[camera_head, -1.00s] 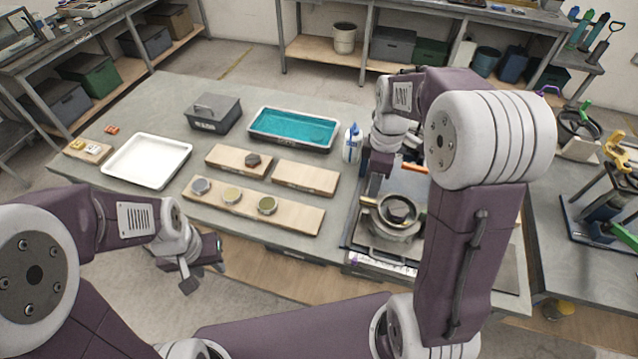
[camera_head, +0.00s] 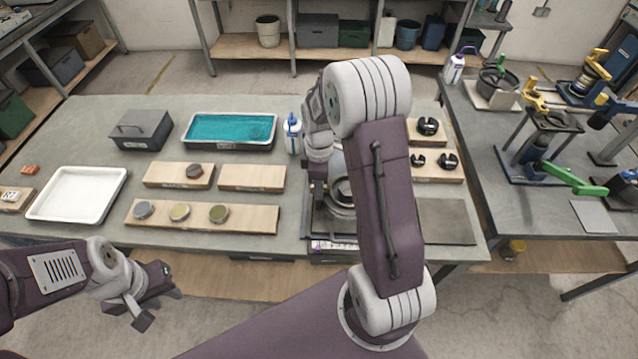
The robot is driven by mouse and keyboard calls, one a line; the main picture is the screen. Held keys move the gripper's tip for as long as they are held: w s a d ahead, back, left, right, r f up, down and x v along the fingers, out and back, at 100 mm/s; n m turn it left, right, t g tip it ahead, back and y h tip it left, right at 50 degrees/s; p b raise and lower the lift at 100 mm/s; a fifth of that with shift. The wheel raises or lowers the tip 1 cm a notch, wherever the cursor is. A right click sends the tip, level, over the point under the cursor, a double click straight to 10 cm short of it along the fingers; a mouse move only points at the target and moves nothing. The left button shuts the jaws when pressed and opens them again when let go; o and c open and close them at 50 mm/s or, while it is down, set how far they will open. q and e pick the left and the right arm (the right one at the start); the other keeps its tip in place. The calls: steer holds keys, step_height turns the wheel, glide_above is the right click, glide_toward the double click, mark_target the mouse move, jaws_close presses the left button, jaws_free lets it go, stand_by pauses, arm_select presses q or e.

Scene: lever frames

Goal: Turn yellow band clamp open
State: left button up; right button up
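Two yellow things stand on the right-hand bench: a yellow clamp-like part (camera_head: 537,102) on a dark stand with a green lever (camera_head: 573,179), and a yellow band-like part (camera_head: 592,75) around a dark upright body further back. I cannot tell for sure which is the band clamp. My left gripper (camera_head: 152,296) is at lower left, in front of the middle table, its fingers apart and empty, far from both. My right gripper (camera_head: 318,172) is over the middle table's right part, beside a round metal fixture (camera_head: 341,190). Its fingertips are hidden by my arm.
The middle table holds a white tray (camera_head: 78,192), a teal-filled tray (camera_head: 232,130), a grey box (camera_head: 142,129), wooden boards (camera_head: 252,177) and a bottle (camera_head: 293,133). A pot (camera_head: 498,82) and a spray bottle (camera_head: 455,68) stand on the right-hand bench.

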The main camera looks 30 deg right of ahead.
steer(key=shift+w, duration=0.15)
jaws_close()
steer(key=m+p, duration=0.1)
steer(key=m, duration=0.2)
steer(key=shift+r+m+p, duration=0.1)
steer(key=shift+m+p, duration=0.2)
steer(key=m+p, duration=0.1)
steer(key=m, duration=0.4)
steer(key=shift+a+p, duration=0.1)
steer(key=shift+p, duration=0.25)
steer(key=m+p, duration=0.1)
steer(key=m, duration=0.4)
steer(key=shift+m+p, duration=0.4)
steer(key=shift+m, duration=1.7)
